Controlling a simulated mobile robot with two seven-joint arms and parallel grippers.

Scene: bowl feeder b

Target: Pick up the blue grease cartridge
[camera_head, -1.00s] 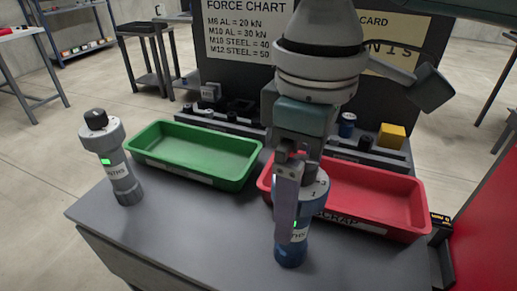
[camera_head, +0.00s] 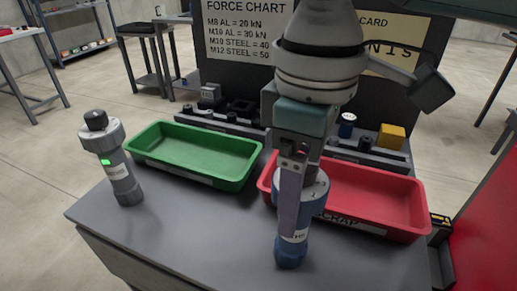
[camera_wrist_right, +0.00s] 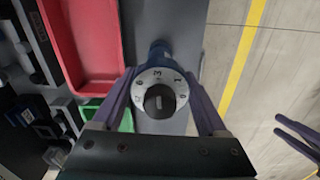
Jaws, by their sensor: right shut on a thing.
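The blue grease cartridge (camera_head: 291,251) stands roughly upright at the front of the table, before the red bin. It has a grey top with a numbered dial and a dark knob, and a white label. My right gripper (camera_head: 287,228) points down over it and is shut on it. In the right wrist view the cartridge's dial (camera_wrist_right: 160,78) sits between the two purple fingers. I cannot tell whether its base touches the table. My left gripper (camera_wrist_right: 279,124) shows only at the right edge of the right wrist view, its fingers apart and empty.
A similar grey cartridge (camera_head: 123,180) stands at the table's left. A green bin (camera_head: 240,182) and a red bin (camera_head: 412,232) lie behind. The table's front middle (camera_head: 210,225) is clear.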

